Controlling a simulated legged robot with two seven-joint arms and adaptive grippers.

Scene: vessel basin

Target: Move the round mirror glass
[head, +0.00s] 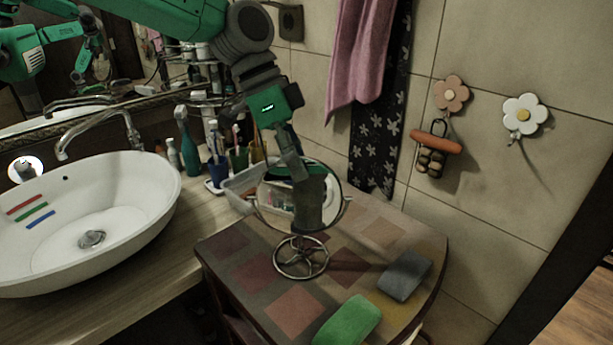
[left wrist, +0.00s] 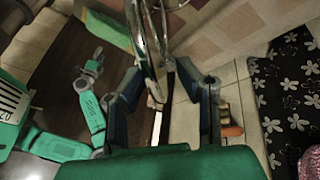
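The round mirror glass (head: 272,200) stands upright in its metal stand, whose wheel-like base (head: 301,258) rests on the patchwork-topped cabinet. My left gripper (head: 293,163) points down at the top of the mirror and overlaps its upper rim in the head view. The glass reflects a dark shape and items behind. In the left wrist view, the left gripper (left wrist: 172,78) has its fingers apart, with the mirror's thin rim (left wrist: 153,45) nearly edge-on between them, closer to the left finger. Contact is unclear. My right gripper (left wrist: 95,62) shows small at the left there, its opening unclear.
A green block (head: 348,321) and a grey block (head: 404,276) lie on the cabinet top (head: 240,250). A clear tray and cups with brushes (head: 240,160) stand behind the mirror. The white basin (head: 150,205) is left. A pink towel (head: 357,60) hangs behind.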

